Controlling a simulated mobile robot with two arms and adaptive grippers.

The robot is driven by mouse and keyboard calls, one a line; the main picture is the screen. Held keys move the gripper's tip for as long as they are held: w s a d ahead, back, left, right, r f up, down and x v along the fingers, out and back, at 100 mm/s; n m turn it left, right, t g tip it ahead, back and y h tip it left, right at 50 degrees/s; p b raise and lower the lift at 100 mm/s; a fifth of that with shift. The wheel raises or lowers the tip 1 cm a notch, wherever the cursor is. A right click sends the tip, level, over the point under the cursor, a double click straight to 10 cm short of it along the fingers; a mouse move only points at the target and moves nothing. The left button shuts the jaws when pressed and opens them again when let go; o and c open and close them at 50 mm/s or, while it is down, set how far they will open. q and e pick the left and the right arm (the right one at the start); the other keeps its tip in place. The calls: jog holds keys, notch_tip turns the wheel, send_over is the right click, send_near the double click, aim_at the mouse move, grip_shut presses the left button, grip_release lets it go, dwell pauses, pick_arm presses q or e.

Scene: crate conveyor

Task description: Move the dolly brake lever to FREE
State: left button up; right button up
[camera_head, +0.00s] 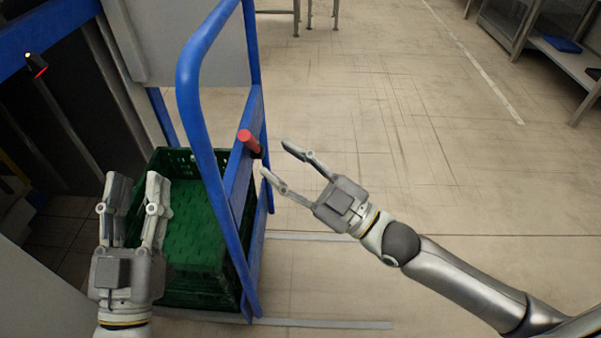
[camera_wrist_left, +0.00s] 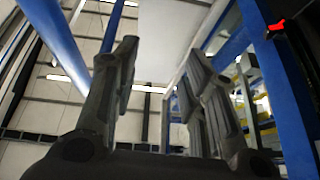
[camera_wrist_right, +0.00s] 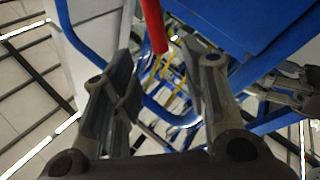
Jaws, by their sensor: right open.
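The brake lever's red handle (camera_head: 248,141) sticks out from the blue frame of the dolly (camera_head: 191,100) in the head view. It also shows in the right wrist view (camera_wrist_right: 153,24), at the top, between and beyond the fingers. My right gripper (camera_head: 277,158) is open and empty, its fingertips just right of the handle and apart from it. My left gripper (camera_head: 138,180) is open and empty, over the left part of the dolly near the green crate. No FREE marking is readable.
A green crate (camera_head: 190,160) sits on the dolly behind the blue frame. The floor to the right of the dolly is clear. A metal shelf (camera_head: 566,55) stands at the far right.

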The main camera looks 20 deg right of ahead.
jog(key=shift+v, duration=1.65)
jog(key=shift+c, duration=0.2)
